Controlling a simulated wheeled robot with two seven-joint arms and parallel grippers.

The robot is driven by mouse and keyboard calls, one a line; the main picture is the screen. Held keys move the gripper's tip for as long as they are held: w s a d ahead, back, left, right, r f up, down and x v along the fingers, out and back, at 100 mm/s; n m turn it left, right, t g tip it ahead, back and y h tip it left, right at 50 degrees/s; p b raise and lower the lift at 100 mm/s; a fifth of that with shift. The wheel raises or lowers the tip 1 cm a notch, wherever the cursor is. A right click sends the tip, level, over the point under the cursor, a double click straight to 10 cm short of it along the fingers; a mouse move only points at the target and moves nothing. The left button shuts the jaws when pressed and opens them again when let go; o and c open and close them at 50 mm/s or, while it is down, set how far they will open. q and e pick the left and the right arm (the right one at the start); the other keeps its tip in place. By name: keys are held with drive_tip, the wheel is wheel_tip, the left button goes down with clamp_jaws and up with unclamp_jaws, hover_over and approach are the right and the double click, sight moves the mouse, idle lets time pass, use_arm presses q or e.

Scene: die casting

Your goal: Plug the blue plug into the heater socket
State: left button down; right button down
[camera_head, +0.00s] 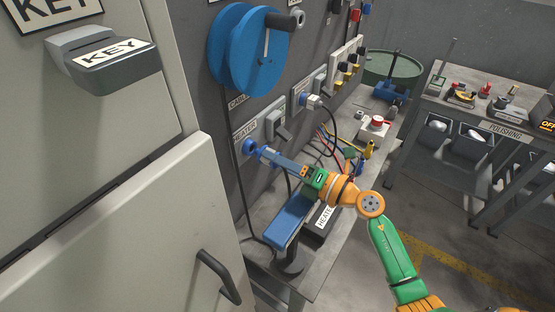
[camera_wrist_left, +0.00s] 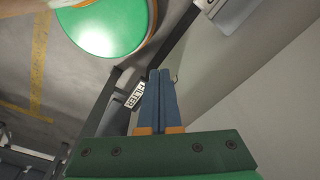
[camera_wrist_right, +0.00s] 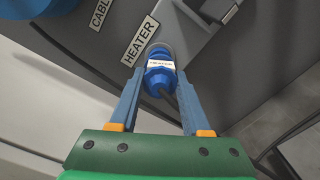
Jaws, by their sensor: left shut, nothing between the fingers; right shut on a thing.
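The blue plug (camera_wrist_right: 161,78), with a label reading HEATER, is between the fingers of my right gripper (camera_wrist_right: 160,88). In the right wrist view it is in line with the heater socket (camera_wrist_right: 160,52) on the grey panel, right at its face; I cannot tell how deep it sits. In the head view my right gripper (camera_head: 262,155) is shut on the plug (camera_head: 249,147) beside the HEATER sign (camera_head: 245,131). A dark cable runs from the plug. My left gripper (camera_wrist_left: 161,75) is shut and empty, seen only in the left wrist view.
A blue cable reel (camera_head: 245,50) is on the panel above. A second plug (camera_head: 311,101) sits in a socket to the right. A grey cabinet (camera_head: 110,220) stands close on the left. Below is a workbench (camera_head: 322,262) with a blue-topped object (camera_head: 291,219).

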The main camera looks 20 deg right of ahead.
idle(0.6)
drive_tip(key=shift+x, duration=1.45)
drive_tip(key=shift+c, duration=1.4)
unclamp_jaws()
drive_tip(key=shift+s+d+f, duration=0.1)
drive_tip(key=shift+s+d, duration=0.1)
drive_tip(key=b+v, duration=0.1)
drive_tip(key=v, duration=0.5)
drive_tip(key=shift+s+d+b, duration=0.15)
drive_tip(key=shift+s+b, duration=0.1)
drive_tip(key=shift+b, duration=0.05)
